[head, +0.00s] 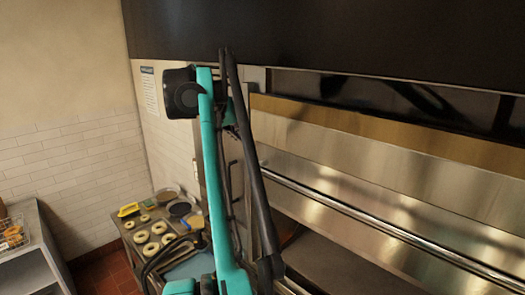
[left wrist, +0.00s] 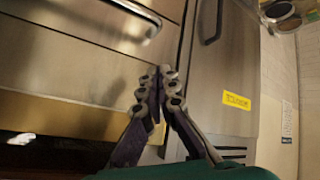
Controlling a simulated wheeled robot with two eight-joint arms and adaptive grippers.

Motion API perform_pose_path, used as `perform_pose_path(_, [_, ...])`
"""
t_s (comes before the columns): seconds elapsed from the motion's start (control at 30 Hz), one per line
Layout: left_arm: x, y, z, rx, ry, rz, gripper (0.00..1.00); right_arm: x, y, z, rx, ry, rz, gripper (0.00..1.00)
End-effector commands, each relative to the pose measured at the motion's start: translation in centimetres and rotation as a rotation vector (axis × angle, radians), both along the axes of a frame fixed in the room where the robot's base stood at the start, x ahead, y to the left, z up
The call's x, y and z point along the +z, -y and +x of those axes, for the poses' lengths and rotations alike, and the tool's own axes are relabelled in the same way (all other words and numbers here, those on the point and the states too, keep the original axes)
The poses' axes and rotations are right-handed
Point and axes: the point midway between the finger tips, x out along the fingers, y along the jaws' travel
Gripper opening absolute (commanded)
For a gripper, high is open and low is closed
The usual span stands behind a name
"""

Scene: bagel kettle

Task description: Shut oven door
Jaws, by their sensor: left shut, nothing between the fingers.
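The oven's wide stainless front (head: 350,142), with a long horizontal handle bar (head: 375,215), fills the right of the head view. A dark recess (head: 400,95) shows above its brownish top band. I cannot tell how far the door stands open. In the left wrist view the picture is turned over, with the steel front (left wrist: 85,55) at left and the handle's end (left wrist: 143,15) at the top. My left gripper (left wrist: 163,72) is shut and empty, its fingertips in front of the oven's side edge. I cannot tell whether they touch it. My right gripper is out of view.
A steel side panel with a yellow label (left wrist: 237,101) and an upright handle (left wrist: 211,22) adjoins the oven. A table with bagels (head: 150,249) and bowls stands at lower left. A dark hood (head: 330,35) hangs above.

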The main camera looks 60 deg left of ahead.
Motion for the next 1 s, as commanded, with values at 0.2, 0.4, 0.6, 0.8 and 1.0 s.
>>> perform_pose_path(0.2, [-1.4,-1.0,1.2,0.0,0.0,0.0,0.0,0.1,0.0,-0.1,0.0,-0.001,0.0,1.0])
perform_pose_path(0.4, [-4.2,-2.8,3.9,-0.001,0.0,0.0,0.0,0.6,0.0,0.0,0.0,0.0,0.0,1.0])
perform_pose_path(0.6, [-7.0,-4.3,6.2,0.0,0.0,0.0,0.0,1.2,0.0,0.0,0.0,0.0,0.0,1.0])
perform_pose_path(0.8, [-9.6,-3.7,6.7,0.001,-0.001,0.0,0.0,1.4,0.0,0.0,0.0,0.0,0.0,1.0])
perform_pose_path(1.0, [-10.5,-3.5,6.9,0.001,-0.001,0.0,0.0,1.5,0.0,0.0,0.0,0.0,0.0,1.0])
